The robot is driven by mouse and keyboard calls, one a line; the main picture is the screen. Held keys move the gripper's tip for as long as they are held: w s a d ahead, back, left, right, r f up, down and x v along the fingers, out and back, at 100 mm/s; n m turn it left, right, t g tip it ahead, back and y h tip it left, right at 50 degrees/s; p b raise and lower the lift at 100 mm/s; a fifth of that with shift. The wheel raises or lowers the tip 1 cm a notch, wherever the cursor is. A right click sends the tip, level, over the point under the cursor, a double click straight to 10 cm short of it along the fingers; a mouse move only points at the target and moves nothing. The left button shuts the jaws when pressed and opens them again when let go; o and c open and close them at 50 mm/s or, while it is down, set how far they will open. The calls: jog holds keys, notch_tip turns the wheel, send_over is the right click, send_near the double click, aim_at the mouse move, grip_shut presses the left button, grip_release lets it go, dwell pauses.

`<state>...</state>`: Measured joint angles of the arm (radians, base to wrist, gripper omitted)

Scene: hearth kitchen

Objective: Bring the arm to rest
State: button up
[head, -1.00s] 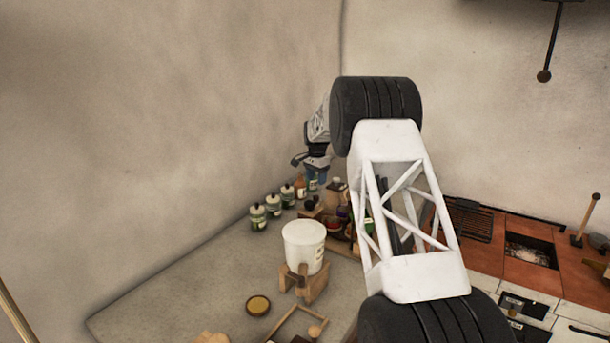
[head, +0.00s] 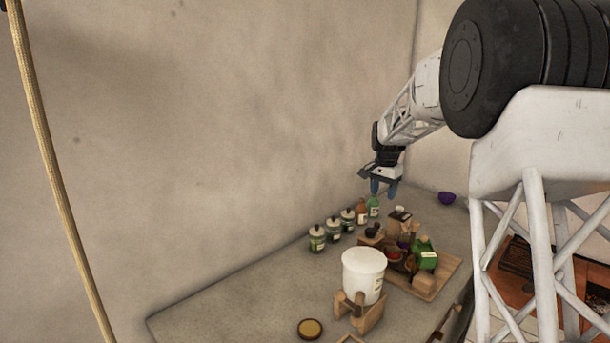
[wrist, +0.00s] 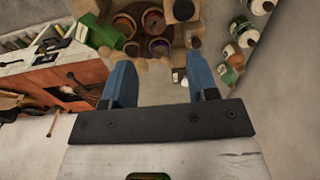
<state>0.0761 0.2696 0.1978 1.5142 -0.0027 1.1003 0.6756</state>
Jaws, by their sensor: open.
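My gripper (head: 384,187) is in the upper right of the head view, with its blue fingers pointing down above the far end of the counter. It is above the row of bottles and the wooden rack, apart from them. In the wrist view my gripper (wrist: 155,85) shows two blue fingers spread apart, with nothing between them. My arm reaches in from the right side of the head view.
Several bottles (head: 333,229) line the wall. A wooden rack (head: 426,285) holds bowls and a green container (head: 425,255). A white bucket (head: 363,275) sits on a wooden stand. A rope (head: 58,190) hangs at left. The counter's left part (head: 240,305) is clear.

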jog(key=s+a+r+n, duration=0.1)
jog(key=s+r, duration=0.1)
jog(key=s, duration=0.8)
jog(key=s+a+r+n+t, duration=0.1)
jog(key=s+a+r+n, duration=0.15)
jog(key=s, duration=0.65)
jog(key=s+a+r+n, duration=0.1)
jog(key=s+r, duration=0.2)
jog(key=s, duration=0.7)
jog(key=s+a+f+n, duration=0.1)
jog(key=s+f, duration=0.3)
jog(key=s, duration=1.1)
jog(key=s+a+f+n+t, duration=0.1)
jog(key=s+f+n, duration=0.2)
jog(key=s, duration=1.2)
jog(key=shift+f, duration=0.7)
